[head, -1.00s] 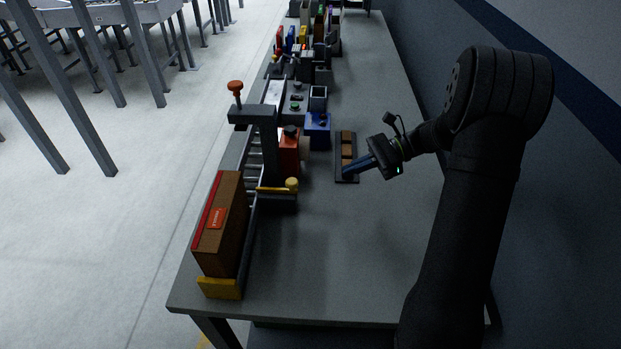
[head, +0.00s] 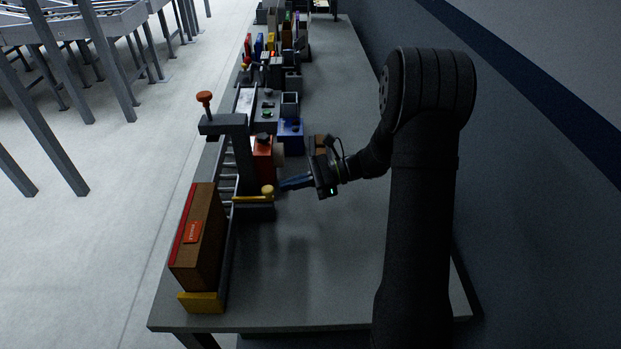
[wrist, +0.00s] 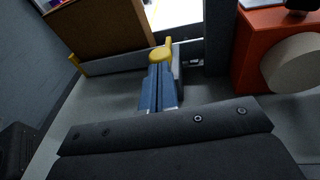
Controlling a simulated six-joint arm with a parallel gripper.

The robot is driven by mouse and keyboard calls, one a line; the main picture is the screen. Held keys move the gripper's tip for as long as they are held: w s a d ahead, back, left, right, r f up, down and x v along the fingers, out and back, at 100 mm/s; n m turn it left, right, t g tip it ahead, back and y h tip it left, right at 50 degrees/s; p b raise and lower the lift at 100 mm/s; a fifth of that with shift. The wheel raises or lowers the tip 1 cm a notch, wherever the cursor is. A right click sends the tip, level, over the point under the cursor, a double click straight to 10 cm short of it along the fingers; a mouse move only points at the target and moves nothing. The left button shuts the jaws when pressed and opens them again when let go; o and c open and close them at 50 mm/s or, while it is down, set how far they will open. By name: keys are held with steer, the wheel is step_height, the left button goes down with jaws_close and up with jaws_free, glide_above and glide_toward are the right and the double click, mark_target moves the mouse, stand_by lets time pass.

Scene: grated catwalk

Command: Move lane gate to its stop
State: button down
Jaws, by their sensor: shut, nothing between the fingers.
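The lane gate is a thin yellow bar (head: 247,199) with a round yellow knob (head: 268,191) at its right end. It lies across the roller lane, beside a dark block at the post's foot. In the wrist view the knob (wrist: 160,54) is just beyond my fingertips, near the picture's middle. My gripper (head: 281,187) is shut and empty, its blue fingers pointing left at the knob. I cannot tell whether they touch it. The fingers also show in the wrist view (wrist: 158,68). Which part is the gate's stop is not clear.
A brown box (head: 207,245) with a red label stands on the lane before the gate, against a yellow end block (head: 202,302). A dark post (head: 240,155) with an orange knob and a red unit (head: 262,160) stand behind. The bench's front right is clear.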

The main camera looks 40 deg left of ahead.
steer(key=shift+s+a+f, duration=0.1)
steer(key=shift+s+a, duration=0.3)
steer(key=shift+s, duration=0.2)
steer(key=x, duration=0.5)
steer(key=a+r+x, duration=0.1)
steer(key=x, duration=0.1)
steer(key=shift+w+a+r, duration=0.15)
steer(key=v, duration=1.4)
steer(key=shift+w+d, duration=0.2)
steer(key=shift+d, duration=0.05)
steer(key=x, duration=1.3)
steer(key=shift+s+a, duration=0.15)
steer(key=shift+a, duration=0.05)
